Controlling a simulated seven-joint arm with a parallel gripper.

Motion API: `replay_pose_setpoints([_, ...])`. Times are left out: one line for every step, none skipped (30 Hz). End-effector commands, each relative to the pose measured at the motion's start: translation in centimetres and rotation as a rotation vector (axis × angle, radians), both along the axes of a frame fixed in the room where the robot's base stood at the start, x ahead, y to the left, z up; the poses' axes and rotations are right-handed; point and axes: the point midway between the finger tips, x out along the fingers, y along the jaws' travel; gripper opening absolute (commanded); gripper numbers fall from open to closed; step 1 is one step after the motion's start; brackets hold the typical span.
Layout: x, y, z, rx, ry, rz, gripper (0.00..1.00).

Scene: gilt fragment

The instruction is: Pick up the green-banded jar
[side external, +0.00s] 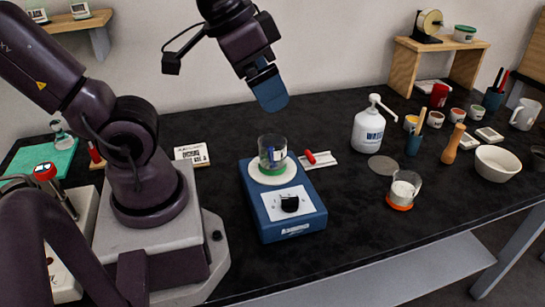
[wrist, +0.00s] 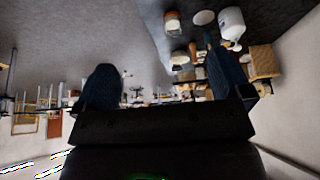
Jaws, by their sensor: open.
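The green-banded jar (side external: 272,157) is a clear glass with a green band near its base. It stands upright on the round white plate of a blue stirrer-like device (side external: 262,222) in the side view. My gripper (side external: 272,102) is above the jar, clearly apart from it, with its blue fingers angled downward. The two fingers show spread apart with nothing between them in the wrist view (wrist: 163,82). I cannot make out the green-banded jar in the wrist view.
A similar jar with an orange band (side external: 403,190) stands to the right. A white pump bottle (side external: 368,132), a grey disc (side external: 383,165) and a red-handled tool (side external: 310,157) are nearer. A white bowl (side external: 496,163) and several cups stand far right.

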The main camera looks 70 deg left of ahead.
Motion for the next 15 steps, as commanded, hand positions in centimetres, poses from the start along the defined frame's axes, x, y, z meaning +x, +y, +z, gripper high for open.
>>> replay_pose_setpoints([0.3,-0.3,-1.1,-0.001,0.056,-0.016,0.97])
replay_pose_setpoints([0.4,-0.5,-1.8,0.000,0.091,-0.025,0.97])
replay_pose_setpoints([0.7,-0.6,-2.8,0.010,0.143,-0.039,0.97])
replay_pose_setpoints([0.8,-0.5,-3.6,0.025,0.185,-0.053,0.97])
replay_pose_setpoints([0.9,-0.5,-4.5,0.042,0.233,-0.066,0.97])
replay_pose_setpoints([1.0,-0.3,-5.7,0.073,0.298,-0.089,0.97])
replay_pose_setpoints([1.0,-0.1,-6.6,0.100,0.346,-0.108,0.97])
replay_pose_setpoints([1.0,0.1,-7.5,0.129,0.397,-0.127,0.97])
replay_pose_setpoints([0.9,0.5,-8.6,0.169,0.462,-0.152,0.97])
replay_pose_setpoints([0.8,0.8,-9.4,0.202,0.510,-0.174,0.97])
replay_pose_setpoints([0.7,1.1,-10.2,0.236,0.561,-0.195,0.97])
replay_pose_setpoints([0.5,1.6,-11.2,0.285,0.626,-0.227,0.97])
replay_pose_setpoints([0.4,2.1,-11.9,0.322,0.675,-0.251,0.97])
replay_pose_setpoints([0.2,2.5,-12.6,0.362,0.726,-0.276,0.97])
replay_pose_setpoints([0.1,3.1,-13.4,0.418,0.790,-0.311,0.97])
